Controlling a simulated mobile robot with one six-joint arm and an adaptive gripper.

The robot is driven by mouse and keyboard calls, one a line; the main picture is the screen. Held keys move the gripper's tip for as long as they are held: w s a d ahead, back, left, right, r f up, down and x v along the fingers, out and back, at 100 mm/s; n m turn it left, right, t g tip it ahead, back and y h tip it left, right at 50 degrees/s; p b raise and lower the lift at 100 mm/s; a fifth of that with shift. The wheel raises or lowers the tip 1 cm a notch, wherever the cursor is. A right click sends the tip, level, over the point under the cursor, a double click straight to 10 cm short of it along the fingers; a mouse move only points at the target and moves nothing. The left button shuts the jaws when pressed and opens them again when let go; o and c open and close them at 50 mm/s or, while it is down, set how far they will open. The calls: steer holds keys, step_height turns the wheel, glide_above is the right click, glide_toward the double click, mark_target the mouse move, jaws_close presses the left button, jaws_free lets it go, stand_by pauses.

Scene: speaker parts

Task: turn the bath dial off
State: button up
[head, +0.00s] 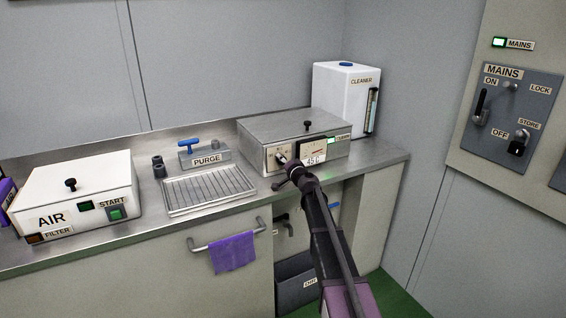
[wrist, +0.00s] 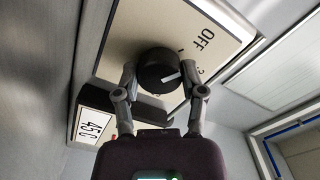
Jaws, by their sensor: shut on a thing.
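The bath (head: 262,130) is a grey metal box with a lid knob on the counter, its dial on the front panel. In the wrist view the black dial (wrist: 155,68) has a white pointer line, and the word OFF (wrist: 205,38) is printed on the pale panel beside it. The pointer is turned away from the OFF mark. My gripper (head: 288,165) is at the dial, and in the wrist view its two fingers (wrist: 163,78) are shut on the dial's sides. My gripper and arm hide much of the dial in the head view.
A gauge and a "45 C" label (head: 313,160) sit right of the dial, with a lit green lamp (head: 332,140). A white cleaner tank (head: 343,88) stands behind right. A drain tray (head: 208,190), the purge valve (head: 206,158) and a white AIR box (head: 75,192) are left.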

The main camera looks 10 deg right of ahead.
steer(key=shift+w, duration=0.1)
stand_by(0.3)
steer(key=o, duration=1.1)
steer(key=shift+o, duration=0.2)
steer(key=v, duration=1.2)
